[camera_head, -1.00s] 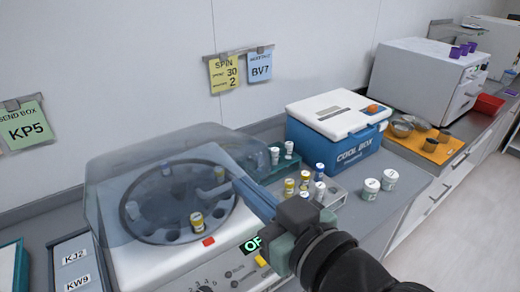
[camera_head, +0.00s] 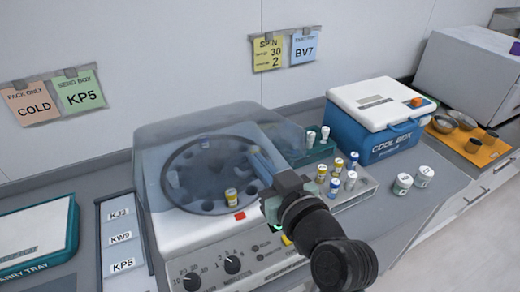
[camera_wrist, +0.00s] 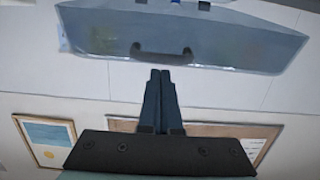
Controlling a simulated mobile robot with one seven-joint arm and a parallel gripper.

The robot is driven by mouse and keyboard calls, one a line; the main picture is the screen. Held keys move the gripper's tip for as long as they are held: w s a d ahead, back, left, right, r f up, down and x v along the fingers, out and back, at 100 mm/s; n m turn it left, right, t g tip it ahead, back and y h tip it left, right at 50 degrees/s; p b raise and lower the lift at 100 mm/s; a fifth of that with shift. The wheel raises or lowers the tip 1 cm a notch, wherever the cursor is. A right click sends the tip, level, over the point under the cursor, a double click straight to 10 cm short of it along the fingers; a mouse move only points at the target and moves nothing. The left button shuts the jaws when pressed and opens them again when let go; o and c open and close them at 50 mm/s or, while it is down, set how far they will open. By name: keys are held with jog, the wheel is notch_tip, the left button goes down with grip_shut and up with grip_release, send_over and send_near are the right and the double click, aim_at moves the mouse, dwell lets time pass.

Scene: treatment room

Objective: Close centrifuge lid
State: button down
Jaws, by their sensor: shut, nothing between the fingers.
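The white centrifuge (camera_head: 165,239) stands on the counter at the picture's middle left. Its see-through bluish lid (camera_head: 150,130) spreads over the dark round rotor (camera_head: 178,183); I cannot tell whether its front edge touches the body. A yellow-banded tube (camera_head: 231,195) stands in the rotor. In the wrist view the lid (camera_wrist: 230,45) fills the top, with its dark handle (camera_wrist: 161,55) just beyond my fingertips. My gripper (camera_head: 256,158) is shut and empty at the lid's right side; its two fingers also show pressed together in the wrist view (camera_wrist: 160,73). Contact with the lid cannot be made out.
A rack of capped tubes (camera_head: 366,185) stands right of the centrifuge, close to my arm. Behind are a small green rack (camera_head: 318,152) and a blue-and-white cool box (camera_head: 372,138). White jars (camera_head: 402,184) stand right. A labelled strip (camera_head: 113,217) and carry tray (camera_head: 30,262) lie left.

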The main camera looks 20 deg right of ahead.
aim_at(253, 179)
jog(key=shift+s+f, duration=0.1)
jog(key=shift+f, duration=0.2)
jog(key=shift+t, duration=0.8)
jog(key=f+b, duration=0.2)
jog(key=b, duration=0.1)
jog(key=s+f+b, duration=0.1)
jog(key=f+b, duration=0.1)
jog(key=b, duration=0.2)
jog(key=f+b, duration=0.2)
jog(key=b, duration=0.1)
jog(key=shift+s, duration=0.4)
jog(key=shift+t, duration=0.9)
jog(key=f+b, duration=0.3)
jog(key=b, duration=0.3)
jog(key=s+f+b, duration=0.1)
jog(key=f+b, duration=0.2)
jog(key=b, duration=0.3)
jog(key=shift+s+f, duration=0.1)
jog(key=shift+s, duration=0.1)
